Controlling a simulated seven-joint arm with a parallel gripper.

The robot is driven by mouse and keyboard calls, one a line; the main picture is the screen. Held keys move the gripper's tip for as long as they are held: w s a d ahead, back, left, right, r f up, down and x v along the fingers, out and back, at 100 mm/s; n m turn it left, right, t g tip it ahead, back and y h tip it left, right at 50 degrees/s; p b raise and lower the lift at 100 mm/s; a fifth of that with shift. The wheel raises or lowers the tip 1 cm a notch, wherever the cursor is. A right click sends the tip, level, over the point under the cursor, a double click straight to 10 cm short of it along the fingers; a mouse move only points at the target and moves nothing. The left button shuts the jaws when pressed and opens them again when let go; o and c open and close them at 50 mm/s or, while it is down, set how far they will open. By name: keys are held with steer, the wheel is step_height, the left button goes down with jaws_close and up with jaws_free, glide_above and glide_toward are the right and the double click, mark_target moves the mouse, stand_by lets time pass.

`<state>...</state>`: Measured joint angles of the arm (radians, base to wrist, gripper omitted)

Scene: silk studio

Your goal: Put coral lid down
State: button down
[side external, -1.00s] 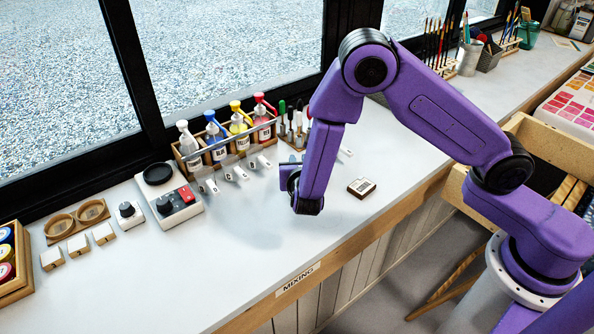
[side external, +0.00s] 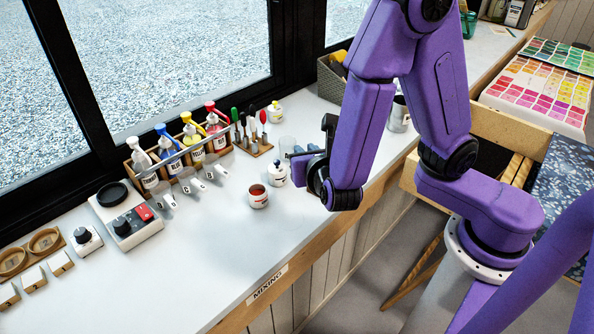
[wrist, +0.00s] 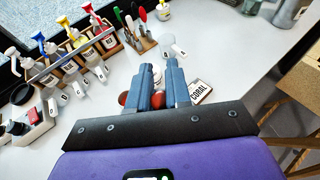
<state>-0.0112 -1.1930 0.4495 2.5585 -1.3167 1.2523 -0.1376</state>
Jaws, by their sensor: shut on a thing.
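My gripper (side external: 296,160) is low over the bench, with its blue fingers pointing left in the side view. In the wrist view the two fingers (wrist: 163,88) are closed in with a narrow gap. They are shut on the coral lid, which is mostly hidden by the fingers. A white card marked CORAL (wrist: 201,91) lies right of the fingers in the wrist view.
A white knobbed pot (side external: 278,174) stands close beside my fingertips. A clear cup (side external: 287,147) is behind it. A bottle rack (side external: 178,158), a tool block (side external: 256,145) and a scale (side external: 126,215) line the window side. Bench front near the MIXING sign (side external: 268,283) is clear.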

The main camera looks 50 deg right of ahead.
steer(key=n+t+y, duration=0.2)
steer(key=n+y, duration=0.2)
steer(key=y, duration=0.1)
glide_above(291, 203)
step_height(291, 203, down, 8)
steer(key=shift+f, duration=4)
steer(key=shift+f, duration=0.2)
steer(key=c, duration=1.1)
jaws_free()
steer(key=shift+o, duration=0.2)
steer(key=shift+r, duration=0.1)
